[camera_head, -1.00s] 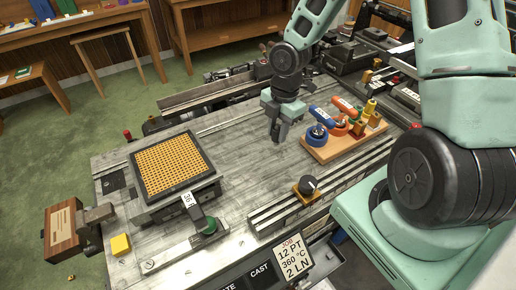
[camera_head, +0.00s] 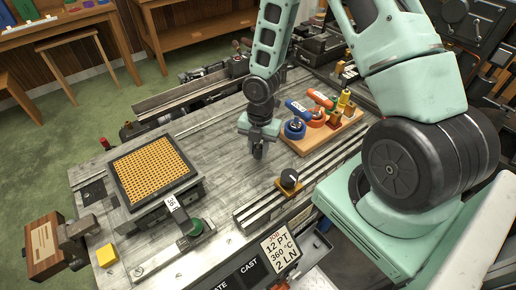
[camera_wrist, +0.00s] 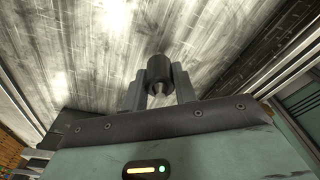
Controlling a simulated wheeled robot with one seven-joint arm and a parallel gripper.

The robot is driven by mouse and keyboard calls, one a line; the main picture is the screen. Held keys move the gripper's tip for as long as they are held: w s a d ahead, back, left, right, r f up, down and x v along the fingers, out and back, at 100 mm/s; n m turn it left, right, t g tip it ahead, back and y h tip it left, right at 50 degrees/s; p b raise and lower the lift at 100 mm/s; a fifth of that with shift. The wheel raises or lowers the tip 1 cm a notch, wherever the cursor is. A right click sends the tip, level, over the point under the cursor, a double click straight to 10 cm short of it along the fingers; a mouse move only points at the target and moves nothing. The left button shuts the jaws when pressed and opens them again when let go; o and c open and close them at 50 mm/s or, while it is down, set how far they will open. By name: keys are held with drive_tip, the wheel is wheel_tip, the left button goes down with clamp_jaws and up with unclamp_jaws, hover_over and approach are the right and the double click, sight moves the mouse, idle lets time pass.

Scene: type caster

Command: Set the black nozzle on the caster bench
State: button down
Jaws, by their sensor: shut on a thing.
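My gripper (camera_head: 258,150) is low over the middle of the grey caster bench (camera_head: 215,155), pointing down. In the wrist view, my gripper (camera_wrist: 158,92) is shut on the black nozzle (camera_wrist: 158,70), a short dark cylinder with a paler tip between the two fingers. The bare bench top (camera_wrist: 110,50) shows beyond it. In the head view the nozzle is hard to tell from the dark fingers. I cannot tell whether the nozzle touches the bench.
A wooden rack (camera_head: 325,138) with blue, orange and yellow pieces stands just right of my gripper. A black knob (camera_head: 289,178) is in front. An orange grid plate (camera_head: 152,170) and yellow block (camera_head: 106,255) are at left. Bench between grid and gripper is clear.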

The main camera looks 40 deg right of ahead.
drive_tip(key=shift+f, duration=0.3)
drive_tip(key=shift+f, duration=0.15)
drive_tip(key=c, duration=1.1)
unclamp_jaws()
